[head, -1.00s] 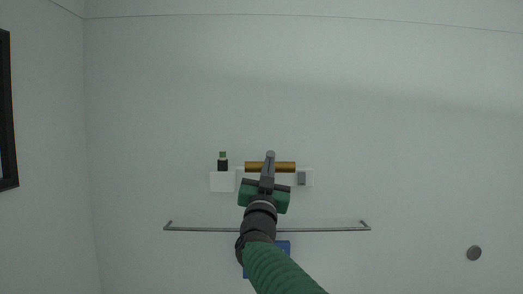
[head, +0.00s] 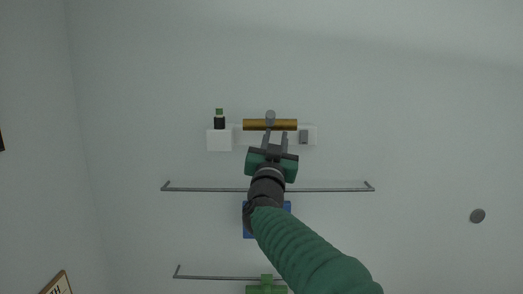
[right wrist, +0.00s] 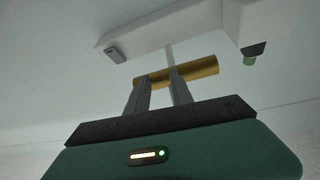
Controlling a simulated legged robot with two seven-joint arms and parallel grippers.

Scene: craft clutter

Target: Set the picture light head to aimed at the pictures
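The picture light head is a brass cylinder (head: 255,125) lying level high on the wall, with a grey round-ended stem (head: 270,115) at its middle. It also shows in the right wrist view (right wrist: 205,70), just beyond my fingertips. My right gripper (head: 276,135) is below the cylinder, its two grey fingers apart and nothing between them. In the right wrist view the fingertips (right wrist: 158,76) overlap the cylinder's near edge; I cannot tell if they touch. My left gripper is not in view.
A white wall mount (head: 308,131) with a small grey block (head: 304,137) is behind the cylinder. A dark, green-topped bottle (head: 219,121) stands on a white box (head: 219,141) to the left. Rails (head: 215,189) cross below, with a blue item (head: 248,222) and a green one (head: 266,287).

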